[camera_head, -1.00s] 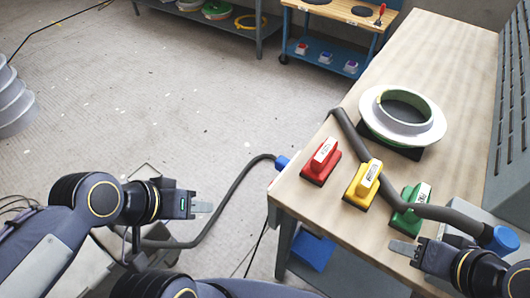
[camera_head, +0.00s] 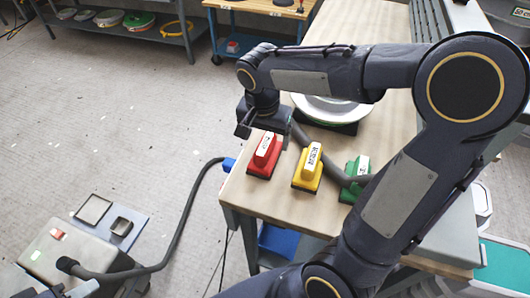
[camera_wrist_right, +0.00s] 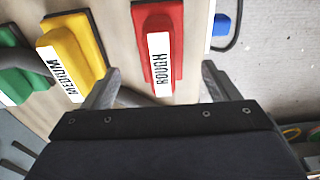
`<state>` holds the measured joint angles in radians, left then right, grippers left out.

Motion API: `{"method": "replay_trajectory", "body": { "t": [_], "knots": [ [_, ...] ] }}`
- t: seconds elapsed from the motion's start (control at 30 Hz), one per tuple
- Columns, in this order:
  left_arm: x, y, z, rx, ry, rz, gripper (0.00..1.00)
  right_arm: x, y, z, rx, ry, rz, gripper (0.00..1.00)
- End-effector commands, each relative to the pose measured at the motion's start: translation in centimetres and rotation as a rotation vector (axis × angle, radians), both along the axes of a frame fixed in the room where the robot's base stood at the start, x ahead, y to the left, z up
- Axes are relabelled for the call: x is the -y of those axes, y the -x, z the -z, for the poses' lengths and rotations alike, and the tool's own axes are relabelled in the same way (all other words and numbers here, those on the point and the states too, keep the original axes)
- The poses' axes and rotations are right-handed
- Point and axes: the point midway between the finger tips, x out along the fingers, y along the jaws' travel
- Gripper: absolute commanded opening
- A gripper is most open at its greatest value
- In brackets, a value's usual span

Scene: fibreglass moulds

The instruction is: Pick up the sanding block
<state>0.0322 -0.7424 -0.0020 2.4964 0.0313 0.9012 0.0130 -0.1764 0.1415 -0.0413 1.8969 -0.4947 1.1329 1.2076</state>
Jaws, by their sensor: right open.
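Three sanding blocks stand in a row on the wooden table. The red block (camera_head: 265,155) is on the left, the yellow block (camera_head: 308,168) in the middle and the green block (camera_head: 352,178) on the right. In the right wrist view the red block (camera_wrist_right: 155,25) reads ROUGH and the yellow block (camera_wrist_right: 68,42) reads MEDIUM; the green block (camera_wrist_right: 15,65) is cut off. My right gripper (camera_head: 263,128) is open and empty, just behind the red block with fingers pointing down. In its wrist view the red block appears between the fingertips (camera_wrist_right: 162,70), apart from them. My left gripper is out of view.
A white ring-shaped mould (camera_head: 318,113) stands farther back, partly hidden by my right arm. A grey machine (camera_head: 75,250) with another hose is on the floor. The table (camera_head: 270,195) is clear before the blocks.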

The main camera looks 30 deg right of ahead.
Motion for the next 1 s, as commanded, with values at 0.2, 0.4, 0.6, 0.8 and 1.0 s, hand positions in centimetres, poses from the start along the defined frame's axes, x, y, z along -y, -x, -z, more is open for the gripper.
{"method": "replay_trajectory", "body": {
  "t": [0.2,0.4,0.6,0.8,1.0],
  "knots": [
    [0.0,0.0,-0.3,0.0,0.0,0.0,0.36,0.2,-0.2,3.0,-0.007,-0.001,0.0,0.82],
    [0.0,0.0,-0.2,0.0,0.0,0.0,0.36,0.4,-0.5,5.3,-0.002,-0.001,-0.001,0.82],
    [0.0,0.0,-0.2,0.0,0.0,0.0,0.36,0.4,-0.6,5.6,0.001,-0.002,-0.001,0.82],
    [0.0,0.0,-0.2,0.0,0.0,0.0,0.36,0.4,-0.6,5.6,0.001,-0.002,-0.001,0.64],
    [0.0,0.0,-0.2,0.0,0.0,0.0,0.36,0.4,-0.5,5.5,0.001,-0.002,-0.002,0.37]
  ]
}}
